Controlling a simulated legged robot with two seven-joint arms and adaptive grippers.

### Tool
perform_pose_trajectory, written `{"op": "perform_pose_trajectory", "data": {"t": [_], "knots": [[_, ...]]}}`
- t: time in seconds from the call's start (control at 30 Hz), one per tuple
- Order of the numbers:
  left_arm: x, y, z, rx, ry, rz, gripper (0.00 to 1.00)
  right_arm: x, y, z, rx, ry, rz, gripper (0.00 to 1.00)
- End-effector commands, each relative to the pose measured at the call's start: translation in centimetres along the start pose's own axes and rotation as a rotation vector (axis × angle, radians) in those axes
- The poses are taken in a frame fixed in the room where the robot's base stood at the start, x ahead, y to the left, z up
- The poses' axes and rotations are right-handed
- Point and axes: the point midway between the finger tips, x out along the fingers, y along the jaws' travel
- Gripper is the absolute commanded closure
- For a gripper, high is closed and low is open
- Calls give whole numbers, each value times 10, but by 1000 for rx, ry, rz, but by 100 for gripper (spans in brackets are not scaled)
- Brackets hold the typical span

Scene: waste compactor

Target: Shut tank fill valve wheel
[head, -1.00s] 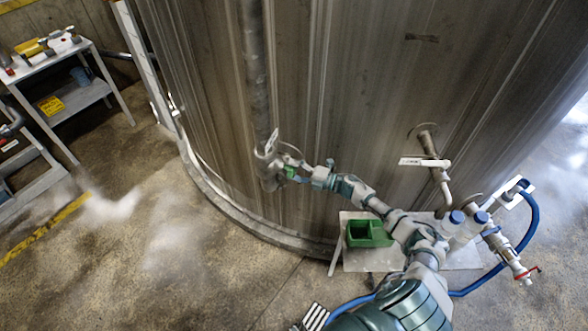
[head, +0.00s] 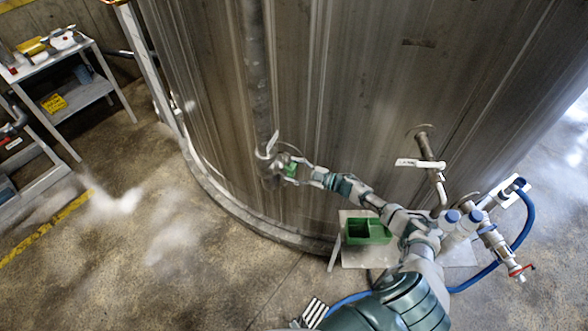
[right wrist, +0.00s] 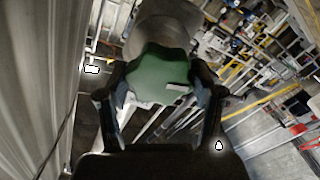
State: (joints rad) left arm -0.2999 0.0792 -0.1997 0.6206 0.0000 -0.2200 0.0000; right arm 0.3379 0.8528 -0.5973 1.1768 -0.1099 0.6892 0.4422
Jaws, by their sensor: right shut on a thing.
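The green valve wheel (head: 291,170) sits on the pale valve at the foot of the vertical pipe on the tank wall. In the right wrist view the lobed green wheel (right wrist: 160,73) fills the space between my two dark fingers. My right gripper (right wrist: 158,88) is shut on the wheel, one finger at each side; it also shows in the head view (head: 296,168), reaching in from the right. The wheel's stem and far side are hidden. My left gripper is not in view.
A green bin (head: 367,231) stands on a low white table (head: 349,250) under my right arm. A pipe with a white lever (head: 420,163) and a blue hose (head: 530,225) are at right. A shelf cart (head: 75,98) stands at far left. White vapour drifts over the floor.

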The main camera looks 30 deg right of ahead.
Motion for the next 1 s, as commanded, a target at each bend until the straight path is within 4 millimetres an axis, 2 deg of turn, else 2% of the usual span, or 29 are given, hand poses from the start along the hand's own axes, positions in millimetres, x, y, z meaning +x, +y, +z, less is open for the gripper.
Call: {"op": "perform_pose_trajectory", "data": {"t": [1.0], "knots": [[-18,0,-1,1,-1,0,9,-3,-5,6,965,-16,-3,69]]}}
